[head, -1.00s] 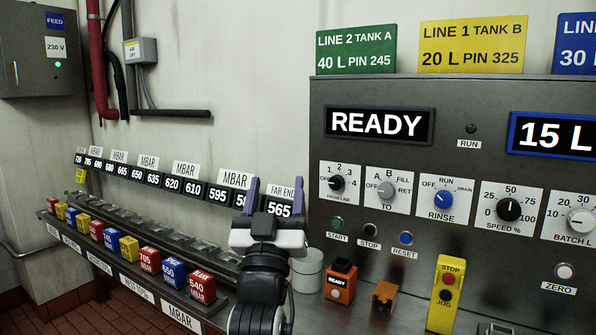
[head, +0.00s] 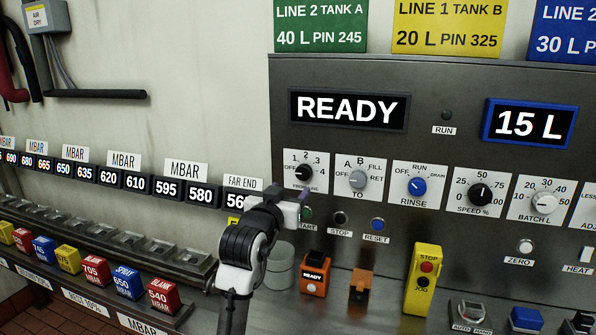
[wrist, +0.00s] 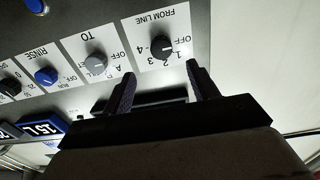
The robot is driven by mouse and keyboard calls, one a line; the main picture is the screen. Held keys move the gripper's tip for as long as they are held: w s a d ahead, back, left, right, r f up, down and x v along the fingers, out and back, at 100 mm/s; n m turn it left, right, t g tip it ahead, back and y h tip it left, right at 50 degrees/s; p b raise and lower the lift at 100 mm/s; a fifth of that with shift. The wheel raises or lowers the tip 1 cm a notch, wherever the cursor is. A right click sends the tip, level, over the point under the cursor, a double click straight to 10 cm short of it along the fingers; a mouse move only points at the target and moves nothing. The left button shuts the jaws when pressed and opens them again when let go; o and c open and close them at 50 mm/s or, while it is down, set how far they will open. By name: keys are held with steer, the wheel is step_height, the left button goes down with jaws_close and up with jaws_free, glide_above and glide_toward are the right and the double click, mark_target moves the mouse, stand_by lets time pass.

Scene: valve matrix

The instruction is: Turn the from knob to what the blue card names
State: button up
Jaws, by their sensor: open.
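The from knob (head: 304,172) is a small black dial on a white plate marked OFF and 1 to 4. Its white mark seems to point toward OFF. The wrist view shows the knob (wrist: 161,48) upside down, just beyond my fingertips and roughly centred between them. My gripper (head: 289,191) is open and empty, just below and in front of the knob, partly covering the plate's label. In the wrist view my gripper (wrist: 160,78) has its fingers spread. The blue card (head: 563,28) at the top right reads LINE 2 and 30 L; its right side is cut off.
The TO knob (head: 358,180) and blue RINSE knob (head: 417,187) sit close to the right. The START button (head: 307,214) is just below my gripper. A black-and-orange READY box (head: 314,275) and yellow STOP/JOG box (head: 423,280) stand on the ledge.

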mark_target(302, 175)
steer(key=p+x, duration=0.3)
steer(key=x, duration=0.6)
steer(key=shift+w, duration=0.25)
steer(key=shift+w+d+p, duration=0.2)
steer(key=shift+w+p, duration=0.15)
steer(key=shift+w, duration=0.1)
steer(key=c, duration=1)
